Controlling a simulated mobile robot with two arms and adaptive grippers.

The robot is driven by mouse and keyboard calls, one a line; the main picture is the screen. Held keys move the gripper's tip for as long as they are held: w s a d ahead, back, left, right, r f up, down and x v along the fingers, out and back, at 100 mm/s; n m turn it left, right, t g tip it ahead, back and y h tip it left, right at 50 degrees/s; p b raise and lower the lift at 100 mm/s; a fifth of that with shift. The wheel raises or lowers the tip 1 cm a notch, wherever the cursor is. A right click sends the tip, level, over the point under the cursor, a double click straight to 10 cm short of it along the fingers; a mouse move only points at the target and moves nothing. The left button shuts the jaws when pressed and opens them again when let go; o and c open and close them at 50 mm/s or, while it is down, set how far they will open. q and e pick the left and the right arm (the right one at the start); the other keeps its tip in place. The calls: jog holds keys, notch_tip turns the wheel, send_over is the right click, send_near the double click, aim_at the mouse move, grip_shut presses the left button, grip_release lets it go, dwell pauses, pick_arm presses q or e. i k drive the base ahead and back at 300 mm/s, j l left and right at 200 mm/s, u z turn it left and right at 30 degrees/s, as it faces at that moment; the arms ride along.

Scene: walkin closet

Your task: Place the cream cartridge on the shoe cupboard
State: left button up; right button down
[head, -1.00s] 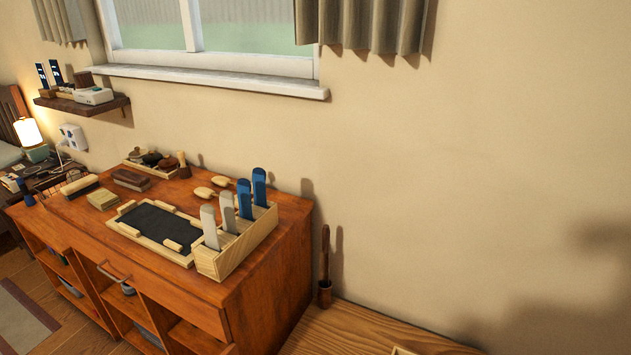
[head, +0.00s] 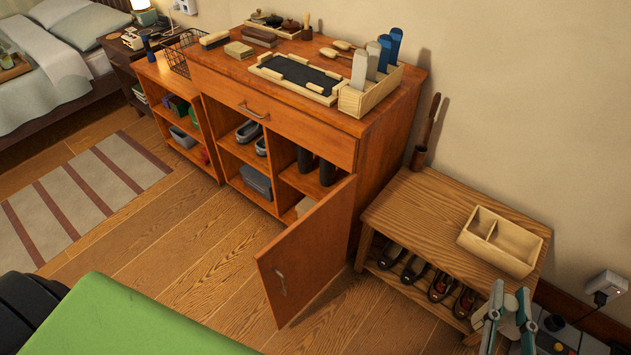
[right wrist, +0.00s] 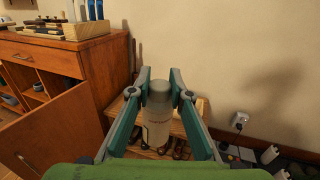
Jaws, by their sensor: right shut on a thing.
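The cream cartridge (right wrist: 157,128), a pale cylinder with a grey rounded cap, stands upright between the fingers of my right gripper (right wrist: 158,92) in the right wrist view. That gripper (head: 510,308) is shut on it at the lower right of the head view, in front of the low bench. The cartridge is mostly hidden by the fingers there. The shoe cupboard (head: 388,140) is orange-brown wood, left of my gripper and apart from it. It has shoes in its compartments and one door (head: 305,255) swung open. My left gripper is out of view.
The cupboard top holds a dark-centred tray (head: 300,75), brushes and a wooden box (head: 372,98) with upright blue and pale items. A bench (head: 420,205) bears an empty divided box (head: 500,240), with shoes below. The open door juts into the floor space.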

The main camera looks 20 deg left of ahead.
aim_at(310, 187)
jog(key=j, duration=0.55)
jog(key=k+j, duration=0.15)
jog(key=j, duration=0.45)
jog(key=j+z, duration=0.1)
jog(key=j, duration=0.45)
jog(key=k+j, duration=0.1)
jog(key=j, duration=0.5)
